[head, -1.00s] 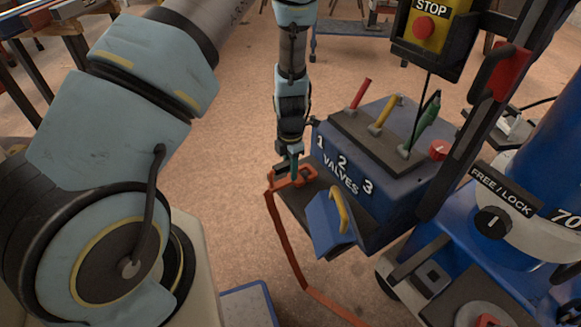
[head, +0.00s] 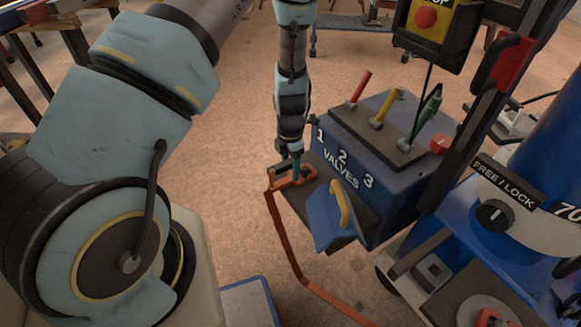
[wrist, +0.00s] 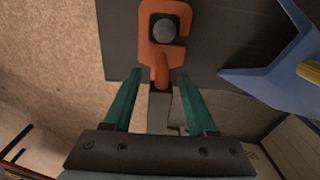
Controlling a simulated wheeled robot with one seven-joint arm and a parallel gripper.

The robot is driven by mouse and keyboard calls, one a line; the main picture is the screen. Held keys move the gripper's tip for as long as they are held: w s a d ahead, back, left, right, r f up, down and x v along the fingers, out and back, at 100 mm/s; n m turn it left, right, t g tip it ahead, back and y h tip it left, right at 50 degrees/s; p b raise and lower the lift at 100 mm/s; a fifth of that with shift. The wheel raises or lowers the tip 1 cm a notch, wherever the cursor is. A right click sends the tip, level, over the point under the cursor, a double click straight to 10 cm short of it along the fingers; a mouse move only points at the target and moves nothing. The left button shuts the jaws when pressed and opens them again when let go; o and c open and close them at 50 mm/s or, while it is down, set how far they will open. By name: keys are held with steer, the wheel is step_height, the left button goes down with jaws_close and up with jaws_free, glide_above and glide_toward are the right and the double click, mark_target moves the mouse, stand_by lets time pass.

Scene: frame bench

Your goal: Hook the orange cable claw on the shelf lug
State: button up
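The orange claw (wrist: 150,50) is a C-shaped hook lying on the dark shelf (wrist: 225,50). In the wrist view it sits around the round grey lug (wrist: 164,31), its gap facing right. In the head view the claw (head: 300,181) is at the shelf's left edge, and its orange cable (head: 283,235) hangs down to the floor. My gripper (wrist: 161,77) has its two green fingers apart, one on each side of the claw's stem, with visible gaps. In the head view my gripper (head: 295,168) is just above the claw.
The blue valve box (head: 365,150) stands behind the shelf, with red, yellow and green levers. A blue flap with a yellow handle (head: 342,203) is right of the claw. A blue cylinder (head: 555,150) stands at the right. Open floor lies left of the shelf.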

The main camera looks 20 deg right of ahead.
step_height(320, 180, up, 10)
steer(key=shift+f+p, duration=0.15)
steer(key=shift+p, duration=0.2)
steer(key=shift+r, duration=0.55)
steer(key=shift+a+r, duration=0.1)
steer(key=s+a+r+m+p, duration=0.1)
steer(key=a+r+m+p, duration=0.2)
steer(key=a+r+m, duration=0.4)
steer(key=s+a+r+m+t+p, duration=0.1)
steer(key=a+r+m+p, duration=0.2)
steer(key=a+r+m, duration=0.4)
steer(key=s+a+r+m+p, duration=0.1)
steer(key=a+r+m+p, duration=0.2)
steer(key=a+r+m, duration=0.4)
steer(key=shift+s+a+r+t, duration=0.15)
steer(key=shift+a+r, duration=1.25)
steer(key=shift+a, duration=0.3)
steer(key=shift+s+a+r+t, duration=0.15)
steer(key=shift+a+r, duration=1.2)
steer(key=shift+a, duration=0.3)
